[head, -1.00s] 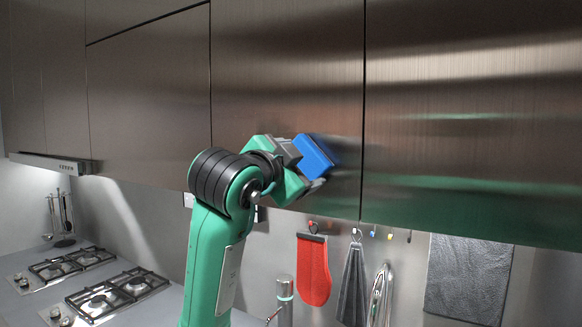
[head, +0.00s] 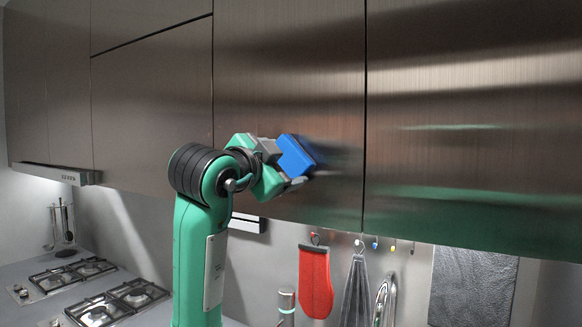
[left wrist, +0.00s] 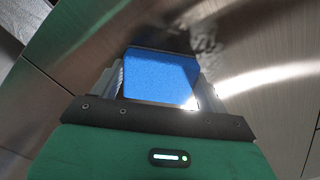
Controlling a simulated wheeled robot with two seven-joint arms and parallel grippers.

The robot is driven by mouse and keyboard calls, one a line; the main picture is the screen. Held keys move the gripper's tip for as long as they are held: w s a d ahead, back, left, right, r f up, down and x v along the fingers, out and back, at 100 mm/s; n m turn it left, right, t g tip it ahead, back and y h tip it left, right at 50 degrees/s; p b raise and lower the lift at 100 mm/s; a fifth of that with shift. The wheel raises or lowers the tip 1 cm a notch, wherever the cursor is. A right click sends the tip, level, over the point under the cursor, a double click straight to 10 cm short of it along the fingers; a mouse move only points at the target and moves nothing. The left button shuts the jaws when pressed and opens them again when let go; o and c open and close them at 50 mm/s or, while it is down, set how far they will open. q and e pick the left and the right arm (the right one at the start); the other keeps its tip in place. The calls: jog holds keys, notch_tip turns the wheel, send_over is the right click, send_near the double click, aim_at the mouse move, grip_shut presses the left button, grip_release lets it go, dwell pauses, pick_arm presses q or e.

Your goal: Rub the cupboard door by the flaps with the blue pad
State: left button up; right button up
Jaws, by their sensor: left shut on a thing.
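The blue pad (head: 296,156) is in my left gripper (head: 283,165), whose jaws are shut on it. The pad is tilted and sits at the face of the brushed-metal cupboard door (head: 290,70), in its lower part left of the vertical seam. It looks to be touching the door, but the head view does not show the contact edge clearly. In the left wrist view the pad (left wrist: 160,76) fills the space between the fingers, with a dark reflection on the metal beyond it. My right gripper is in neither view.
Another cupboard door (head: 470,80) is to the right, and flap doors (head: 150,100) are to the left. Below hang a red mitt (head: 315,282), a grey cloth (head: 355,295) and a dark towel (head: 473,287). A tap (head: 384,300) and a gas hob (head: 95,295) are lower down.

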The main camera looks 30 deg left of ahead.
aim_at(311, 151)
pick_arm(q)
jog(key=shift+w+a, duration=0.1)
jog(key=shift+a, duration=0.45)
jog(key=shift+a+r, duration=1.2)
jog(key=shift+a, duration=2.25)
jog(key=shift+d+f, duration=0.1)
jog(key=shift+d, duration=4.05)
jog(key=shift+s+d+b, duration=0.15)
jog(key=shift+d, duration=0.8)
jog(key=shift+s+d+b, duration=0.1)
jog(key=shift+d+b, duration=0.05)
jog(key=shift+d, duration=0.8)
